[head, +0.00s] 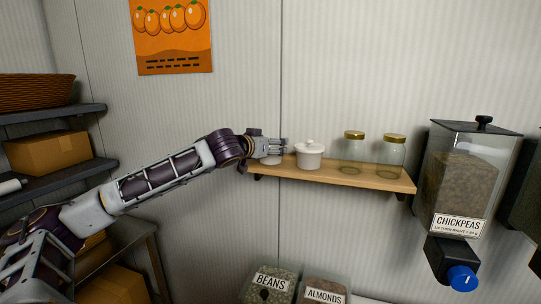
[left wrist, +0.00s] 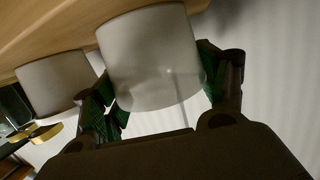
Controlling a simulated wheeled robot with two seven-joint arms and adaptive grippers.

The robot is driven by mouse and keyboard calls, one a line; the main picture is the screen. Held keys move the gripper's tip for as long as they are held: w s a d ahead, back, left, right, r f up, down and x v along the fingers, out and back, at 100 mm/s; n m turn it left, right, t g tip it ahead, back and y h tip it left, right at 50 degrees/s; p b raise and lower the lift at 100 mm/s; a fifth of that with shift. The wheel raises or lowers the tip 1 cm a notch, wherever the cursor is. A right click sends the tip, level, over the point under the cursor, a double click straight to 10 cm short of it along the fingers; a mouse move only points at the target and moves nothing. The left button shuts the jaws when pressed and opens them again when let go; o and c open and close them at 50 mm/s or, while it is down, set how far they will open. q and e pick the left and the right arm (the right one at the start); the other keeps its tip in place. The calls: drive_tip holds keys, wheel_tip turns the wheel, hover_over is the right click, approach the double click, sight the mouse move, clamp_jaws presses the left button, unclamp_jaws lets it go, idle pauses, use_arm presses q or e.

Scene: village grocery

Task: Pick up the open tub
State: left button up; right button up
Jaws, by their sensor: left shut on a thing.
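My left gripper (head: 284,146) is at the left end of the wooden wall shelf (head: 350,179). In the left wrist view, the gripper (left wrist: 158,90) has one finger on each side of a plain white tub (left wrist: 152,50) and is shut on it. In the head view the tub is largely hidden by the gripper. The tub's base is by the shelf board; I cannot tell if they touch. A white lidded pot (head: 309,155) stands just right of the gripper; it also shows in the left wrist view (left wrist: 52,82). My right gripper is not in view.
Two glass jars with gold lids, one nearer the pot (head: 353,153) and one at the right (head: 392,156), stand farther along the shelf. A chickpeas dispenser (head: 465,178) hangs at the right. Beans (head: 270,283) and almonds (head: 324,291) bins sit below. The wall above the shelf is clear.

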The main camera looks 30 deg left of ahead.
use_arm(q)
wheel_tip(320, 180, up, 10)
idle(1.0)
idle(0.5)
